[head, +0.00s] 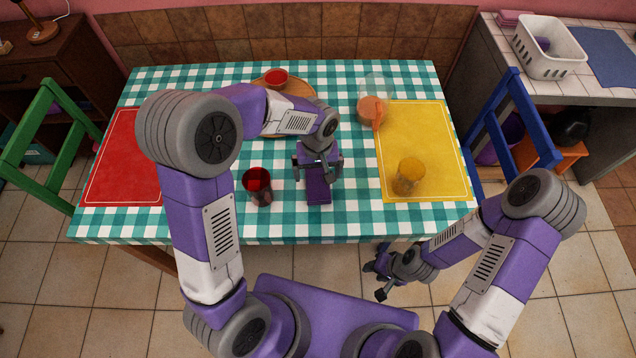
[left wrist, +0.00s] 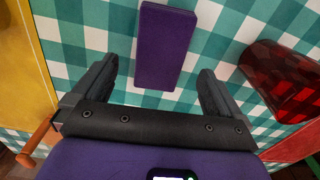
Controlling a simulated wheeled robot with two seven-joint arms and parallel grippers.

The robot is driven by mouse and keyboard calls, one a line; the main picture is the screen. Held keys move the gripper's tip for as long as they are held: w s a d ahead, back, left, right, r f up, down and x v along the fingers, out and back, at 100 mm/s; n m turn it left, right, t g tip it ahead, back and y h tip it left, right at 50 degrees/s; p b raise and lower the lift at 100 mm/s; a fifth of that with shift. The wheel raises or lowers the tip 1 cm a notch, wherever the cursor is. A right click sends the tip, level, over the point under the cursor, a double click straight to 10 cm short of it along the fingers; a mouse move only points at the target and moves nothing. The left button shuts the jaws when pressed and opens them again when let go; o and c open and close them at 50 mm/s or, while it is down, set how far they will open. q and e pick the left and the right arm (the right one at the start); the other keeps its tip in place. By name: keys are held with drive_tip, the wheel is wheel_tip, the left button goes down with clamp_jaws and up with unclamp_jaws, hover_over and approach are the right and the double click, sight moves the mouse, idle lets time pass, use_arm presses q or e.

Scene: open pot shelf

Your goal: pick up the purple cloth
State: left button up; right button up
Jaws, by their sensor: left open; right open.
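The purple cloth (head: 318,188) is a folded, narrow block lying on the checked tablecloth near the middle front of the table. In the head view its far part is hidden by my left gripper (head: 318,165), which hovers over it. In the left wrist view the cloth (left wrist: 165,45) lies in line with the gap between the open fingers of my left gripper (left wrist: 157,72). Both fingers are apart from it and nothing is held. My right gripper (head: 377,279) is open and empty, low in front of the table's front edge.
A red glass (head: 258,187) stands just left of the cloth; it also shows in the left wrist view (left wrist: 285,80). A yellow mat (head: 440,135) holds a yellow glass (head: 409,174). A red mat (head: 125,160) lies left.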

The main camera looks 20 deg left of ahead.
sight(318, 181)
use_arm(q)
wheel_tip(318, 181, down, 4)
drive_tip(key=shift+s+r+b, duration=0.15)
drive_tip(key=shift+b, duration=0.45)
drive_tip(key=shift+c, duration=0.8)
drive_tip(key=shift+r, duration=0.1)
drive_tip(key=c, duration=1)
wheel_tip(318, 181, up, 10)
drive_tip(key=p, duration=0.3)
drive_tip(key=shift+p, duration=0.3)
